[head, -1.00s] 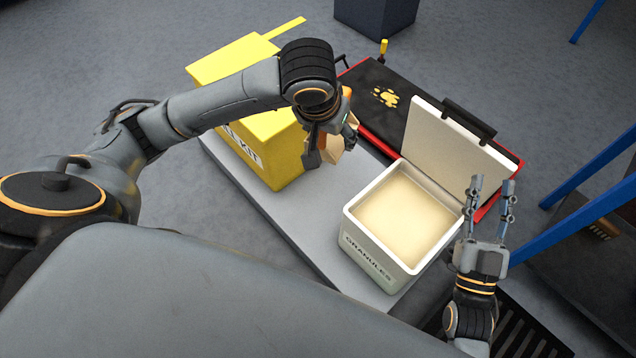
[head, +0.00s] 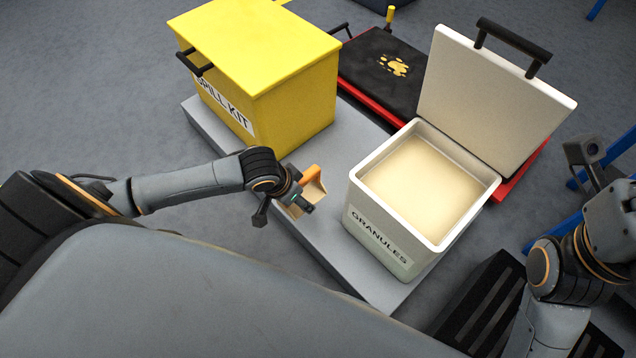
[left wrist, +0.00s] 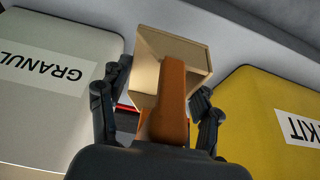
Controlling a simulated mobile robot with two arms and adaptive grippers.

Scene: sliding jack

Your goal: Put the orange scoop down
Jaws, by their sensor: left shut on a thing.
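The orange scoop (head: 311,180) shows in the head view at the front edge of the grey platform, between the yellow spill kit box and the granules bin. My left gripper (head: 299,202) is shut on the scoop. In the left wrist view, the scoop's orange handle (left wrist: 173,95) lies between the fingers of my left gripper (left wrist: 158,100), with its tan, box-like bowl (left wrist: 180,50) beyond. I cannot tell whether the scoop touches the platform. My right gripper (head: 583,152) is at the right edge of the head view, empty; its fingers are only partly clear.
The white granules bin (head: 366,232) stands open, its lid (head: 490,95) raised, with pale granules inside. The yellow spill kit box (head: 255,60) is closed. A grey platform (head: 345,165) lies under both, with bare room between them. A black-topped red jack (head: 385,65) lies behind.

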